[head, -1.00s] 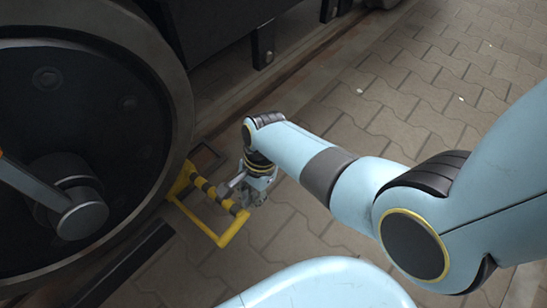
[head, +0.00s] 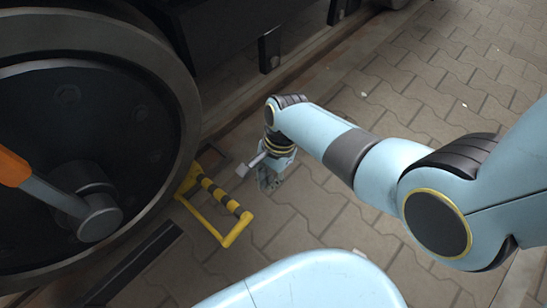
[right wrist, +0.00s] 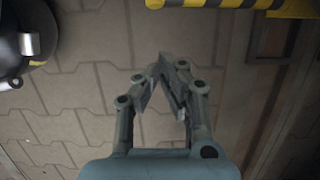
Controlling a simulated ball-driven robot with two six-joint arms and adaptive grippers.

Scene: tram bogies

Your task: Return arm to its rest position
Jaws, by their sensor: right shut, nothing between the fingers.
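My right arm (head: 315,130) reaches in from the right, and my right gripper (head: 270,182) points down over the paving. It stands just right of the yellow-and-black striped frame (head: 232,238), apart from it. In the right wrist view the gripper's fingers (right wrist: 168,72) come together at the tips with nothing between them, and part of the striped frame (right wrist: 235,3) shows at the top edge. My left gripper is out of view.
A large dark wheel (head: 150,75) fills the left side, with a grey hub (head: 98,215) and an orange-handled grey lever (head: 45,190). A rail (head: 300,85) runs behind my gripper under dark bogie parts. The paving (head: 425,80) to the right is open.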

